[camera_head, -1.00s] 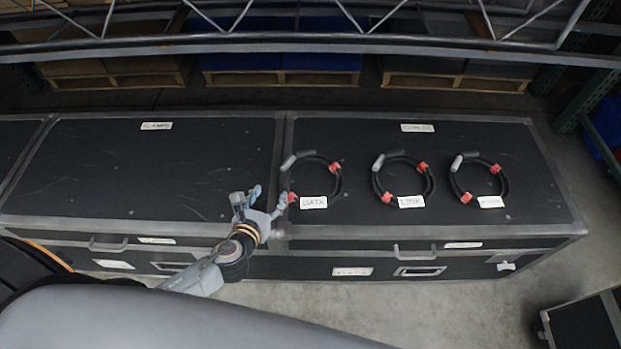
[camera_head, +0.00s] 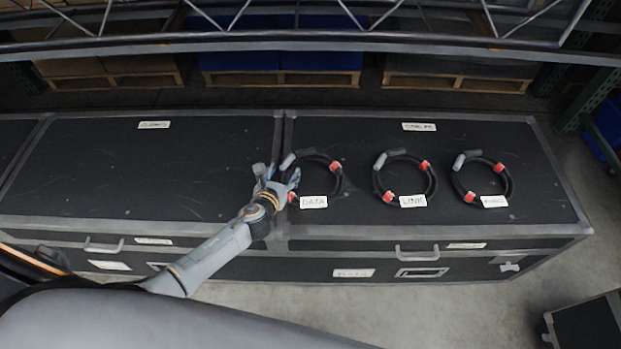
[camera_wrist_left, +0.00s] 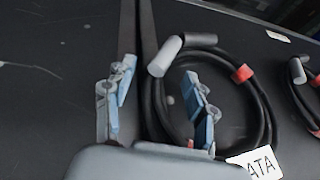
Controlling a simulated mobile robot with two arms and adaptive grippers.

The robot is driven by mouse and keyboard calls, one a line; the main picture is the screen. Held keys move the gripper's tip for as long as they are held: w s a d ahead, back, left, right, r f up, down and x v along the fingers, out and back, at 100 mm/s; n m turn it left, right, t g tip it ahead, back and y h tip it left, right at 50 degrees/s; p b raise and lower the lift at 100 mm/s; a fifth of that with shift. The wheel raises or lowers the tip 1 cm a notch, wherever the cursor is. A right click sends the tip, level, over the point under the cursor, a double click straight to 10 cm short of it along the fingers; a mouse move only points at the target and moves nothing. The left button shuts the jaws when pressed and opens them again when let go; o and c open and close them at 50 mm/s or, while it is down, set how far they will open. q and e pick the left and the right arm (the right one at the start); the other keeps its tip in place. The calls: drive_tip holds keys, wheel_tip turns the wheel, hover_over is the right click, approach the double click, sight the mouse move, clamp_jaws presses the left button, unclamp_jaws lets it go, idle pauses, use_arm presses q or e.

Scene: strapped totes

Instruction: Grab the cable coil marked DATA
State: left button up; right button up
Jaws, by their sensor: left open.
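The DATA coil (camera_head: 341,185) is a black cable ring with red ties, grey connectors and a white tag (camera_head: 313,202), lying flat on the right black case. My left gripper (camera_head: 279,172) is open at the coil's left side. In the left wrist view its two fingers (camera_wrist_left: 158,95) stand apart; the left finger is outside the ring, and the right finger appears over the inside of the coil (camera_wrist_left: 262,112). The left part of the ring lies between the fingers in that picture. Contact cannot be told. My right gripper is not in view.
The LINK coil (camera_head: 433,181) and a third tagged coil (camera_head: 509,183) lie to the right on the same case lid (camera_head: 370,135). The left case lid (camera_head: 150,170) is clear. A metal truss (camera_head: 300,43) crosses the top of the view.

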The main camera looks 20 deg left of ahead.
use_arm(q)
clamp_jaws()
drive_tip(key=shift+r, duration=0.15)
idle(0.4)
